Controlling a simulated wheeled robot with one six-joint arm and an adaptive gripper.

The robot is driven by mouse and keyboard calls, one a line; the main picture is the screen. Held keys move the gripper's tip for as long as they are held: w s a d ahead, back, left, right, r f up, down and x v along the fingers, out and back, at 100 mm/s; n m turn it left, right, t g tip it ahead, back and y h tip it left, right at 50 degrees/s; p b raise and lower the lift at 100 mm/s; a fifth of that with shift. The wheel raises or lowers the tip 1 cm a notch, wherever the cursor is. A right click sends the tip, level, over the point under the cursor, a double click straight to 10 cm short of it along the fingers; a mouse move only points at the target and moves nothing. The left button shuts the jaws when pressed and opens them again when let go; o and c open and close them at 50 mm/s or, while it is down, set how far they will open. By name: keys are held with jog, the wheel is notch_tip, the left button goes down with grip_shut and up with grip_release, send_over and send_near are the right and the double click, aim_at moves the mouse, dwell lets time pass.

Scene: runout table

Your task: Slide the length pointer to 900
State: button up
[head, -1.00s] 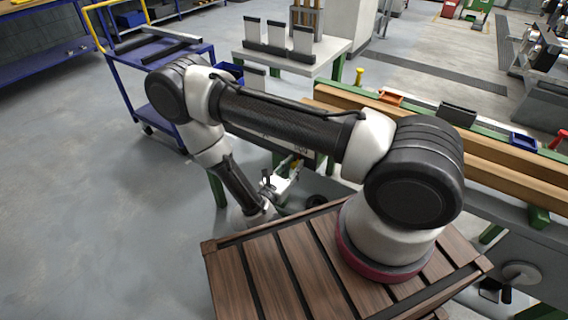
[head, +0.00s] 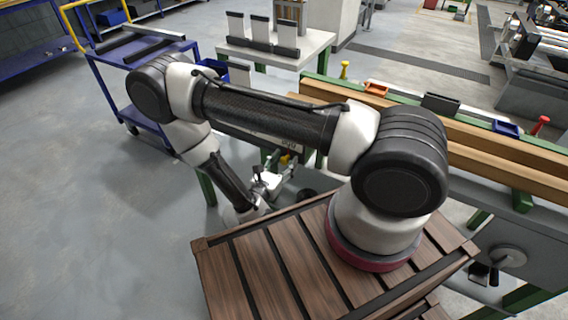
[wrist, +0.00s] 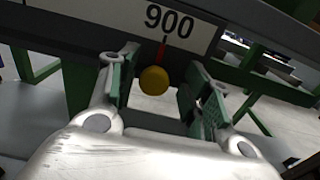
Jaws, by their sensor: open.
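The length pointer shows in the wrist view as a yellow knob (wrist: 154,80) with a thin red needle (wrist: 161,54) above it. The needle stands just under the number 900 on the white scale plate (wrist: 165,22), close to the short black mark there. My gripper (wrist: 157,88) is open, with one green-padded finger on each side of the knob and a visible gap to both. In the head view my gripper (head: 272,180) is low at the near side of the runout table, and the yellow knob (head: 285,158) shows small beside it, partly hidden.
The runout table bears long wooden beams (head: 480,150) along its top. An orange tray (head: 376,88), a dark block (head: 441,104) and a blue tray (head: 506,128) sit along its far edge. A blue cart (head: 110,75) stands at the left; open floor lies in front of it.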

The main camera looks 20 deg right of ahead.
notch_tip(320, 180, up, 10)
dwell(0.4)
jog(key=shift+f, duration=0.15)
